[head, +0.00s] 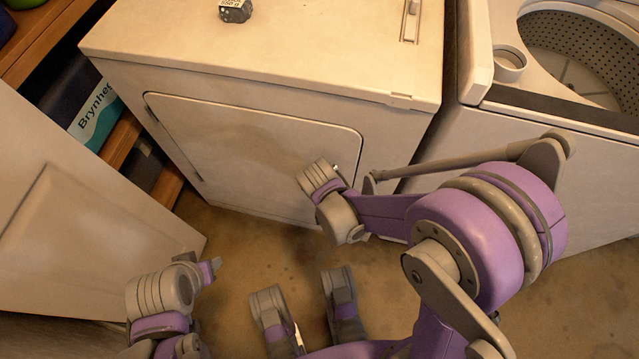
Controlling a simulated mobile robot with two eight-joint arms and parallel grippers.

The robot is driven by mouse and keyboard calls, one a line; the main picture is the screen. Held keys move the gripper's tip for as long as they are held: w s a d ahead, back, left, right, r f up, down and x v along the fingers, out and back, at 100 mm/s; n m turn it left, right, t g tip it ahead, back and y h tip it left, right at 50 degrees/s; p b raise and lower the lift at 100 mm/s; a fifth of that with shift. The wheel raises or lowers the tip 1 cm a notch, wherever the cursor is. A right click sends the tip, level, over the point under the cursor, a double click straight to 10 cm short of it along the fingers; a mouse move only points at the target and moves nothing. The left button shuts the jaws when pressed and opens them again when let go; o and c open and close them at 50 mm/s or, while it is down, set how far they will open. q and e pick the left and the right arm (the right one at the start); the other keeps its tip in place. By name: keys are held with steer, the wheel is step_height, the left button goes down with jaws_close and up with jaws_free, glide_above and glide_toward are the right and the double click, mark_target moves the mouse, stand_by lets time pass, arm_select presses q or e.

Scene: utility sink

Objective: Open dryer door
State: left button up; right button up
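The white dryer (265,50) stands at the back centre. Its front door (240,135) is a wide, smudged panel with rounded corners, and it looks closed and flush with the front. The end of my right arm (332,200), grey and purple, overlaps the door's lower right corner in the head view. I cannot tell whether it touches the door. The end of my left arm (165,300) is low at the left, over the floor and well away from the dryer. How far the fingers of either gripper are apart is not clear. No object shows in either one.
A top-loading washer (560,150) with its drum open stands to the right. A white cabinet panel (70,200) is at the left. A small dark item (235,11) sits on the dryer. Brown floor (245,240) lies bare in front.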

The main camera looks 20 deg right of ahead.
jaws_close()
stand_by(1.1)
